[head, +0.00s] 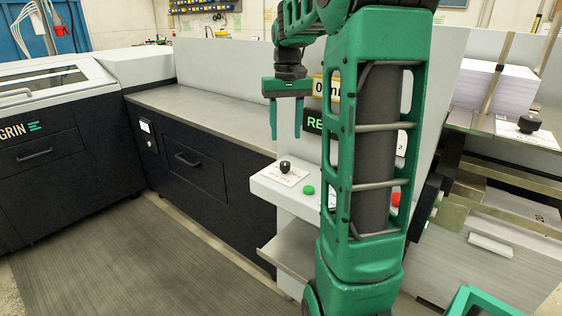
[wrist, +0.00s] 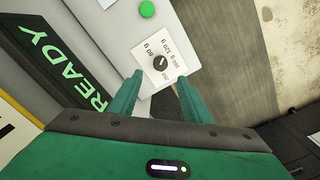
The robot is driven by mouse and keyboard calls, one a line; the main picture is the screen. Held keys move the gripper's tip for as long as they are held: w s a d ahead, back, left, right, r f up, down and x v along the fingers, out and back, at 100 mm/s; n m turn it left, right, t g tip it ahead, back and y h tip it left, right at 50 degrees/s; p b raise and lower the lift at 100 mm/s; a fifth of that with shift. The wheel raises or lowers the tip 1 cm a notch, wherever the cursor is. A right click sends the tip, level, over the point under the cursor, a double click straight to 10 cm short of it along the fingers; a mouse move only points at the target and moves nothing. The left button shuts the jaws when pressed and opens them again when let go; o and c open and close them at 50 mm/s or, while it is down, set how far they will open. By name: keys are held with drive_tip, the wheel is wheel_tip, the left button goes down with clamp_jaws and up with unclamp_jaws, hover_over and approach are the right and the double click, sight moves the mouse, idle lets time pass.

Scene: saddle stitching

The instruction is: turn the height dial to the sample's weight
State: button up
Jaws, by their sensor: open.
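A black round dial (head: 285,167) sits on a white label plate on the console's pale ledge. In the wrist view the dial (wrist: 160,63) has a light pointer mark and several gram labels around it, among them 80 g, 120 g and 160 g. I cannot tell surely which label the pointer faces. My gripper (head: 285,134) is open and empty, pointing down above the dial and apart from it. In the wrist view the dial shows between and just beyond the fingertips (wrist: 160,76). I cannot make out a weight sample.
A green button (head: 308,190) and a red button (head: 396,199) are on the console, partly behind my arm. A READY display (wrist: 65,65) stands beside the ledge. Another black dial (head: 529,123) is by a paper stack (head: 494,87) at right. The grey counter (head: 210,112) is clear.

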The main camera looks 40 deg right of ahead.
sight(284, 163)
wheel_tip(284, 163, down, 10)
drive_tip(key=shift+a+f, duration=0.1)
idle(0.4)
drive_tip(key=c, duration=1)
drive_tip(key=shift+a, duration=0.25)
drive_tip(key=shift+c, duration=0.2)
drive_tip(key=shift+d, duration=0.15)
